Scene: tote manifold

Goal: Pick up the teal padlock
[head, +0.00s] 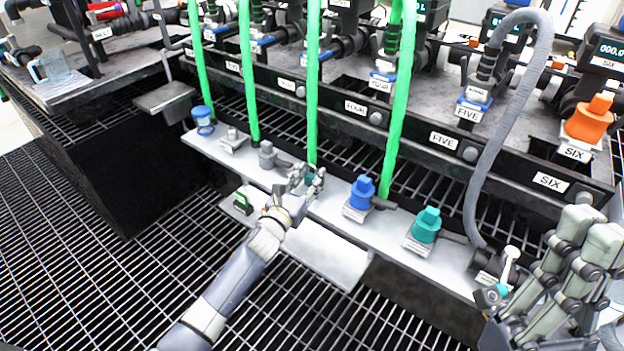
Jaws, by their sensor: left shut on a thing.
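My left gripper (306,181) reaches over the white shelf at the middle of the head view, at the foot of a green hose.
On the shelf (330,206) stand a blue capped fitting (362,191) and a teal one (426,224). A small tray with a green item (242,203) is at left. Green hoses (312,90) and a grey hose (487,150) hang close by. Grating (90,260) lies below.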

